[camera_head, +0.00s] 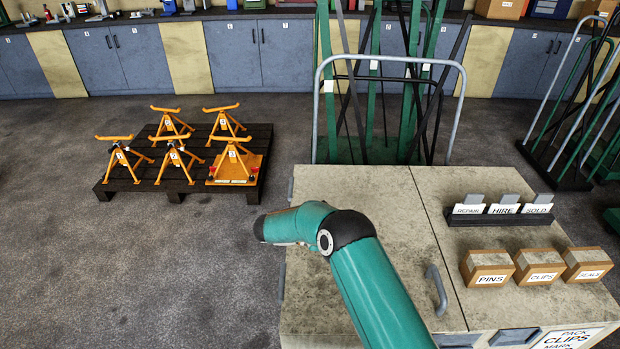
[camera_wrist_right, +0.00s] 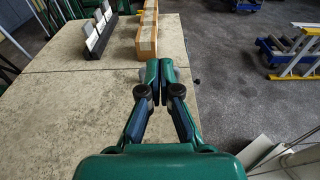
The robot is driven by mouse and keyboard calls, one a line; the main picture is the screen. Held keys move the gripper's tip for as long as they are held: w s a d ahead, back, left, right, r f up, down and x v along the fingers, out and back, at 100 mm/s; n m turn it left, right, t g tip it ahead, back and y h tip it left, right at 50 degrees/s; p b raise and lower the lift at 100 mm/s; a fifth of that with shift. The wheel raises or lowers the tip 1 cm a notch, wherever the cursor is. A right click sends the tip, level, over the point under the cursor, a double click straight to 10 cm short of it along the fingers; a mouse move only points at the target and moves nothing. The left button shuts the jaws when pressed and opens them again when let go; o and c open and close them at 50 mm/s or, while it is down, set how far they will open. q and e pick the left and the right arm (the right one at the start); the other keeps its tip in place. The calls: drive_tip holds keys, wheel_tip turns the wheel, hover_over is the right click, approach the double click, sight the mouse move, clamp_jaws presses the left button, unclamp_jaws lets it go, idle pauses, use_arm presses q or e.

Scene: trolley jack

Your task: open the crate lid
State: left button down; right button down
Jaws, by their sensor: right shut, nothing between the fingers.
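The crate (camera_head: 330,188) has a worn pale top split by a seam into two panels. The left panel looks like the lid (camera_head: 370,195) and lies flat, closed. A grey bar handle (camera_head: 436,290) stands on it close to the seam, towards the front. In the right wrist view my right gripper (camera_wrist_right: 160,68) is shut and empty over the pale top (camera_wrist_right: 75,110), its fingertips pointing towards the boxes. In the head view a teal arm of mine crosses the lid, with no fingers visible. My left gripper is not seen.
Three boxes labelled pins, clips and seals (camera_head: 540,266) and a black card holder (camera_head: 500,219) stand on the right panel. A tubular rail with green and black bars (camera_head: 390,80) stands behind. A dark pallet (camera_head: 185,185) with several orange stands is at left, with open floor around it.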

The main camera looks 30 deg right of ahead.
drive_tip(key=s+a+f+t+y, duration=0.1)
drive_tip(key=s+a+f+y, duration=0.2)
drive_tip(key=f, duration=0.4)
drive_tip(key=s+a+f+y, duration=0.3)
drive_tip(key=f, duration=0.3)
drive_tip(key=s+a+f+t+y, duration=0.1)
drive_tip(key=s+a+f+y, duration=0.25)
drive_tip(key=f, duration=0.35)
drive_tip(key=s+a+f+m+t+y+b, duration=0.1)
drive_tip(key=s+a+f+m+t+y, duration=0.1)
drive_tip(key=a+m, duration=0.4)
drive_tip(key=s+a+f+m+t+y, duration=0.2)
drive_tip(key=s+a+m+y, duration=0.5)
drive_tip(key=a, duration=0.4)
drive_tip(key=shift+s+a+t+b, duration=0.2)
drive_tip(key=shift+s+t+b, duration=0.15)
drive_tip(key=shift+t, duration=0.55)
drive_tip(key=c, duration=1.4)
unclamp_jaws()
drive_tip(key=shift+d+m+t, duration=0.3)
drive_tip(key=shift+d+m, duration=0.2)
drive_tip(key=shift+m, duration=0.1)
drive_tip(key=shift+o, duration=1.4)
